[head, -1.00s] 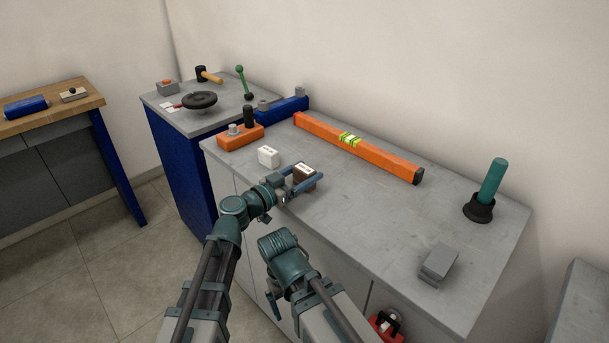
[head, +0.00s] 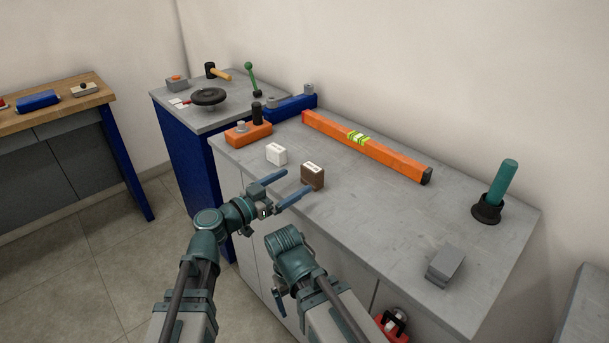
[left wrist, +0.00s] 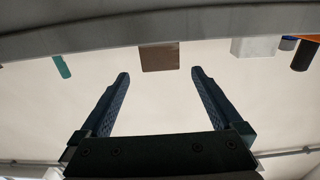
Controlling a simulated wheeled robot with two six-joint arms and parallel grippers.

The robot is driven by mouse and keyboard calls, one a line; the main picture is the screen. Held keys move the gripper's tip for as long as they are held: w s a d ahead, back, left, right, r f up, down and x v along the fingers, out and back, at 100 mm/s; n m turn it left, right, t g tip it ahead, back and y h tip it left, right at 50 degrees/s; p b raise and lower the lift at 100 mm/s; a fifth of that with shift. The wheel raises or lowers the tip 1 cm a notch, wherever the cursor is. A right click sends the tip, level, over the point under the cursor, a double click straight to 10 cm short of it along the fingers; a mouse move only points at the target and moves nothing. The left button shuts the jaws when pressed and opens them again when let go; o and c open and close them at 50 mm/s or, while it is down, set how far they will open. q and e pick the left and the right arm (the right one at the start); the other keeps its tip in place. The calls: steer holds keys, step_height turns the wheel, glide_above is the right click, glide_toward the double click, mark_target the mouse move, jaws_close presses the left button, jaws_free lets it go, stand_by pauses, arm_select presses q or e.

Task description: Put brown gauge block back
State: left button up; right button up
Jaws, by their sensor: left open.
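The brown gauge block (head: 312,177), with a white label on top, stands on the grey cart top near its front edge. A white block (head: 276,154) stands to its left. My left gripper (head: 298,181) is open and empty, just in front of the brown block, its blue fingers pointing at it. In the left wrist view the brown block (left wrist: 160,58) lies beyond and between the open fingertips (left wrist: 160,75), apart from them. My right arm (head: 290,262) is folded low in front of the cart; its fingers are not clear.
An orange level (head: 375,150) lies along the back. An orange holder (head: 248,134) stands at the left end. A plunger-like tool (head: 490,195) and a grey block (head: 445,265) stand at the right. The middle of the top is clear.

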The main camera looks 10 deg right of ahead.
mark_target(308, 174)
arm_select(q)
steer(key=shift+v, duration=2)
steer(key=x, duration=1.1)
steer(key=shift+w+d, duration=0.25)
steer(key=shift+d, duration=0.1)
steer(key=shift+w+d+f, duration=0.1)
steer(key=shift+f, duration=0.15)
steer(key=shift+r, duration=0.2)
steer(key=shift+f, duration=0.1)
